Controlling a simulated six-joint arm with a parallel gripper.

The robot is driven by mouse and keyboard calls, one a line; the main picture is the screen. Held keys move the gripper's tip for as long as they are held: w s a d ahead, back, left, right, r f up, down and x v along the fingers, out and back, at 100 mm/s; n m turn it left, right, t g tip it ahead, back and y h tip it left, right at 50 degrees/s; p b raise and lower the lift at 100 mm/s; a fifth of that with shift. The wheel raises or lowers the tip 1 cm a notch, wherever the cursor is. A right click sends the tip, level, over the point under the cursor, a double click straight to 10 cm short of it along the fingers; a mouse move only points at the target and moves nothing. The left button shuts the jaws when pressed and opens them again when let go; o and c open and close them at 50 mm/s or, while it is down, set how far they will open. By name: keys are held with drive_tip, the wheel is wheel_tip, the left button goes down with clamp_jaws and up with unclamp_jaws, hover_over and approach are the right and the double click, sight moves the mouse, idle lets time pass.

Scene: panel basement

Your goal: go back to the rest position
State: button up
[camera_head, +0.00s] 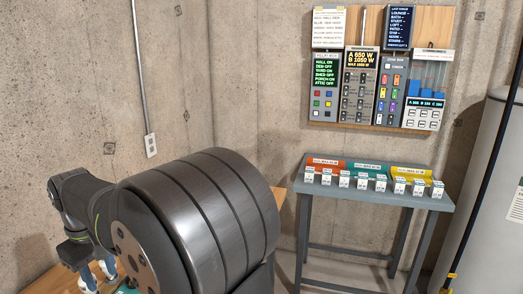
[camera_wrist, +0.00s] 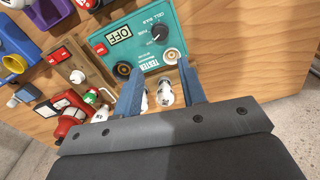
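My gripper (camera_wrist: 160,90) shows in the wrist view as two blue fingers set apart, above a wooden bench top (camera_wrist: 255,50). The fingertips are near the lower edge of a teal tester (camera_wrist: 150,45) whose display reads OFF. Two small white and metallic pieces (camera_wrist: 165,93) show between the fingers, and neither finger is seen closed on them. In the head view my gripper (camera_head: 98,277) is at the lower left, low over the bench and partly cut off by the frame edge.
In the head view a grey side table (camera_head: 437,203) holds coloured trays with labelled white items. A control panel (camera_head: 435,30) hangs above it; a tank (camera_head: 497,200) stands right.

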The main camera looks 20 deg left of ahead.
wheel_tip(320, 180, down, 14)
drive_tip(key=shift+f, duration=0.1)
drive_tip(key=shift+f+m, duration=0.1)
drive_tip(key=shift+m, duration=0.2)
drive_tip(key=m, duration=0.7)
drive_tip(key=shift+m, duration=0.4)
drive_tip(key=m, duration=0.4)
drive_tip(key=shift+m, duration=0.4)
drive_tip(key=m, duration=0.4)
